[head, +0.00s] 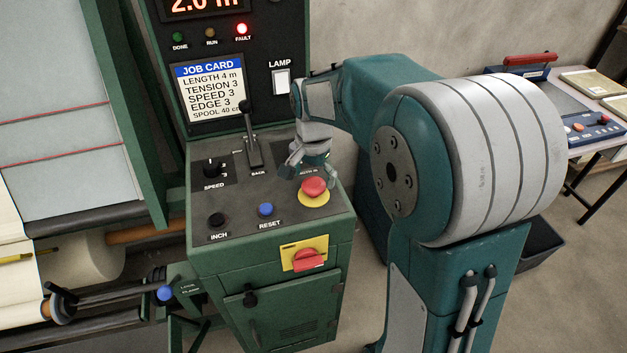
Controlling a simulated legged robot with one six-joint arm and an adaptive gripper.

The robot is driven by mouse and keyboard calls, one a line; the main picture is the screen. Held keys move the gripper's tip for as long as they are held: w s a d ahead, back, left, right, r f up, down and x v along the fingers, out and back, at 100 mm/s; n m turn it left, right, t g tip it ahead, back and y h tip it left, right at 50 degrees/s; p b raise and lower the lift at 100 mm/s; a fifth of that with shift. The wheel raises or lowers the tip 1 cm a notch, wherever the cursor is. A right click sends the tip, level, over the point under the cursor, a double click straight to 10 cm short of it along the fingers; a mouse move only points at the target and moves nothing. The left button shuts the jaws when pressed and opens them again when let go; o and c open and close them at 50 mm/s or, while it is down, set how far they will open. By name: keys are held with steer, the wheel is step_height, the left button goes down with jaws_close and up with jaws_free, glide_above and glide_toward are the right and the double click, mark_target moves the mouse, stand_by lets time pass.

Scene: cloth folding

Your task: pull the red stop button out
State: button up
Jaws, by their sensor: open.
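The red stop button (313,187) is a mushroom-shaped knob on a yellow round base, at the right side of the green console's (262,256) sloping top. My gripper (297,172) hangs just above and behind the button, with its fingers pointing down and apart. It is open and holds nothing. Its fingers look close to the button, but I cannot tell whether they touch it. Part of the panel behind the button is hidden by my gripper.
A blue reset button (266,210), a black inch button (217,220), a speed knob (212,168) and a lever (250,140) share the panel. A red rotary switch (309,259) is on the console front. The red fault light (243,28) glows. A table (601,136) stands at right.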

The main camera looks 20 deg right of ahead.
mark_target(312, 182)
steer(key=shift+f, duration=0.65)
steer(key=c, duration=1.2)
steer(key=shift+r, duration=0.75)
steer(key=o, duration=1.2)
step_height(312, 182, up, 12)
